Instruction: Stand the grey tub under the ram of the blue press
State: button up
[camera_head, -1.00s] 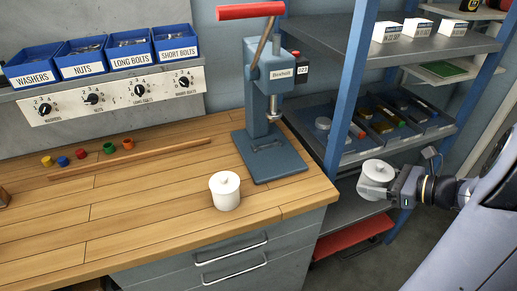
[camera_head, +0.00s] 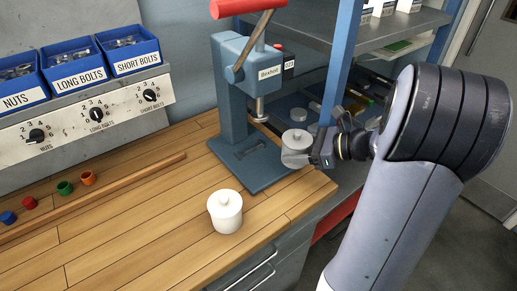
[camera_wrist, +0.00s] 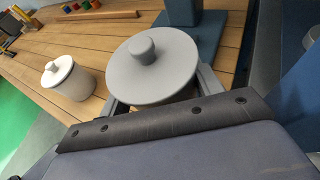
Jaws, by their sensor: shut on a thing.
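The grey tub (camera_head: 294,146) has a round lid with a knob and is upright in my gripper (camera_head: 301,160). In the wrist view its lid (camera_wrist: 152,72) fills the middle, between my gripper's fingers (camera_wrist: 160,100). My gripper is shut on it, at the right edge of the blue press's base. The blue press (camera_head: 236,95) stands on the bench with a red handle at top. Its ram (camera_head: 259,108) hangs over the base plate (camera_head: 250,160), left of the tub. The plate is bare apart from a dark slot. In the head view I cannot tell how high the tub is above the bench.
A white lidded tub (camera_head: 225,211) stands on the wooden bench in front of the press; it also shows in the wrist view (camera_wrist: 68,78). A wooden strip (camera_head: 110,195) and several coloured rings lie left. A blue-posted shelf (camera_head: 341,60) stands behind on the right.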

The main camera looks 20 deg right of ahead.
send_over(260, 160)
jog(key=shift+p, duration=0.3)
jog(key=shift+f, duration=1.75)
jog(key=shift+f, duration=0.1)
jog(key=o, duration=1)
jog(key=shift+f, duration=0.1)
jog(key=shift+c, duration=0.2)
jog(key=shift+r, duration=0.25)
jog(key=v, duration=1.2)
